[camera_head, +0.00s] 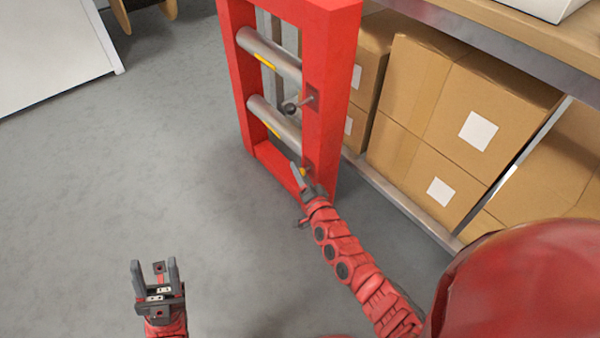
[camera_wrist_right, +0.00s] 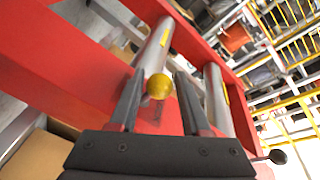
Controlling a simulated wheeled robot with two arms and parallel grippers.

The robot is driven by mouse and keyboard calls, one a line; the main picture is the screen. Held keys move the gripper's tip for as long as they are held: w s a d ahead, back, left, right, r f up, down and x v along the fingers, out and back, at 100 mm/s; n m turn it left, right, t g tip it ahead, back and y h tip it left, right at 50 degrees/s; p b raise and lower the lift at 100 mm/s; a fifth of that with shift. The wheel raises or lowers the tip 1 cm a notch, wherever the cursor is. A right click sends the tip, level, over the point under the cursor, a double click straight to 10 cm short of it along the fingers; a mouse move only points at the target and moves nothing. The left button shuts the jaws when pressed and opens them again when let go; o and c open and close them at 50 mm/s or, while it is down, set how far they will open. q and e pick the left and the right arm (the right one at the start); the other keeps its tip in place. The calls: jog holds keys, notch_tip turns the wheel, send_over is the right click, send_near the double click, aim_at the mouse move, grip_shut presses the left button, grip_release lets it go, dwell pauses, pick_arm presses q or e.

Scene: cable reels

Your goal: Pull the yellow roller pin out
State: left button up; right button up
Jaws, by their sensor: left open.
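The yellow roller pin shows a round yellow knob (camera_wrist_right: 158,86) in the right wrist view, in front of the end of a metal roller (camera_wrist_right: 155,48). In the head view the knob (camera_head: 303,171) is a small yellow spot at the lower roller (camera_head: 275,125) of the red frame (camera_head: 335,60). My right gripper (camera_wrist_right: 160,75) is open, with its fingers on either side of the knob and a small gap visible at each side. It also shows at the frame's lower part in the head view (camera_head: 299,172). My left gripper (camera_head: 156,270) is open and empty over the floor.
A dark-knobbed pin (camera_head: 290,107) sits at the upper roller (camera_head: 268,52), above my right gripper. Cardboard boxes (camera_head: 415,150) on a metal shelf stand right of the frame. The grey floor (camera_head: 130,170) is clear on the left.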

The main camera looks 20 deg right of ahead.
grip_shut()
dwell(1.2)
